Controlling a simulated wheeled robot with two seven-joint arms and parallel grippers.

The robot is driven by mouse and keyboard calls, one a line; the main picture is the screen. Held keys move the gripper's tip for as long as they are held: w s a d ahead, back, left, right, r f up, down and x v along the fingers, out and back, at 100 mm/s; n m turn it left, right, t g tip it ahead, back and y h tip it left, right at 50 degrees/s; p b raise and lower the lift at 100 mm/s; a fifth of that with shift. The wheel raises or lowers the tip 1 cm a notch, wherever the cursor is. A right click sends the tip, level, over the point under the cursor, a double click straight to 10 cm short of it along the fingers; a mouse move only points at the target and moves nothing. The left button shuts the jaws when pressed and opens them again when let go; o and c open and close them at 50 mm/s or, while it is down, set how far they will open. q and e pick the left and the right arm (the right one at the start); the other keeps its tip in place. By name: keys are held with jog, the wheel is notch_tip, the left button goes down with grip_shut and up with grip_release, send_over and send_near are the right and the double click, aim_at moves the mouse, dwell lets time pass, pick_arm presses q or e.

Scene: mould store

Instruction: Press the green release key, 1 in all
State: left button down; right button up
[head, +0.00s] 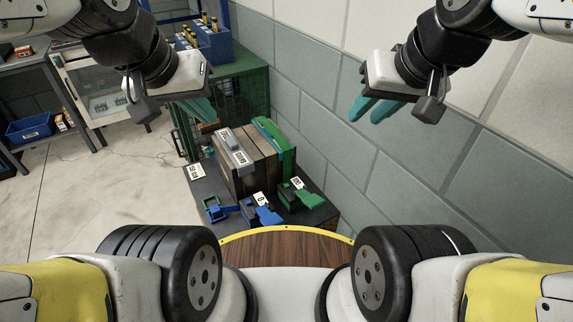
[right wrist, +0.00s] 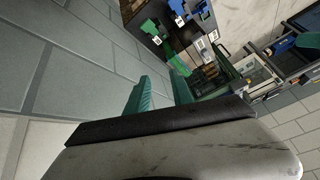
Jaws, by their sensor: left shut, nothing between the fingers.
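A green block with a lever-like part (head: 301,197), which looks like the green release key, sits at the front right of a dark bench top (head: 203,187). A white label stands by it. A blue block of similar shape (head: 262,211) is left of it. My left gripper (head: 203,110) is shut and empty, in the air at the upper left, well above the bench. My right gripper (head: 375,109) is empty with its teal fingers apart, in the air before the wall, far from the green block. Its open fingers also show in the right wrist view (right wrist: 161,93).
A wooden crate (head: 252,172) with a grey labelled bar and a green part (head: 275,140) on top stands behind the blocks. A blue latch-like frame (head: 217,210) lies left. The block wall (head: 395,150) closes the right side. A green mesh cabinet (head: 240,82) is behind.

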grip_shut()
dwell(1.4)
